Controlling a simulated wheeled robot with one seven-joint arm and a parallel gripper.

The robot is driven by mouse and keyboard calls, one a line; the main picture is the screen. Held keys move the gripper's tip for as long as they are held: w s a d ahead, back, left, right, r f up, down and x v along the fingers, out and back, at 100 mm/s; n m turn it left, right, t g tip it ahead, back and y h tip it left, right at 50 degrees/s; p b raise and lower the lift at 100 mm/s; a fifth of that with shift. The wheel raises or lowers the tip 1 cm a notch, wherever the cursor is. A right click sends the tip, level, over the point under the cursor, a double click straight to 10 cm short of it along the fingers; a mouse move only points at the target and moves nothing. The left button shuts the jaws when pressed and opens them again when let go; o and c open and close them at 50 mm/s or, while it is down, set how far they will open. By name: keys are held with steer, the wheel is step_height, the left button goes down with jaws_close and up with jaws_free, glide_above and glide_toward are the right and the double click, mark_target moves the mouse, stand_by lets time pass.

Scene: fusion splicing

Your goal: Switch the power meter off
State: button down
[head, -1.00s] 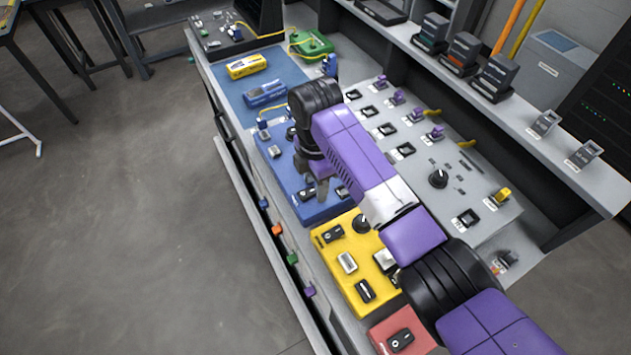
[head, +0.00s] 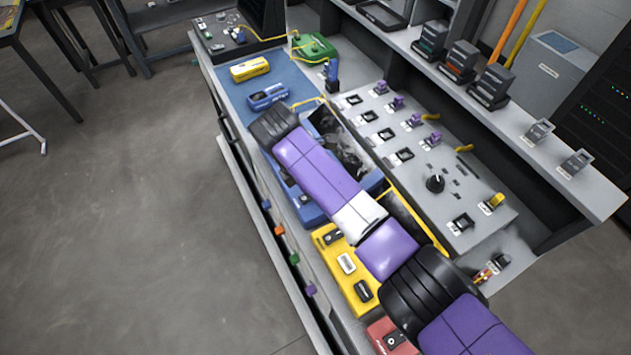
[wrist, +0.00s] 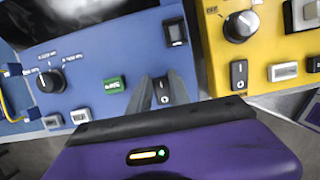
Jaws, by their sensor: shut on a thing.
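A blue instrument box shows in the wrist view (wrist: 85,75), with a dark screen, a black rotary knob (wrist: 48,82), a green button (wrist: 113,86) and a black rocker switch (wrist: 174,30). Its wavelength-like knob labels are blurred, so I cannot read which instrument it is. My gripper (wrist: 163,92) is at the box's near edge. Its fingers stand on either side of a small black rocker marked O (wrist: 163,97) and are closed on it. In the head view my arm hides the gripper and part of the blue box (head: 313,213).
A yellow box (head: 340,272) with a knob and switches stands beside the blue one. A red box (head: 385,335) lies nearer. A grey sloped panel (head: 455,205) with several switches lies to the right. The floor on the left is clear.

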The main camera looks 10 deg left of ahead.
steer(key=c, duration=1.2)
jaws_free()
steer(key=v, duration=0.8)
steer(key=shift+b, duration=0.45)
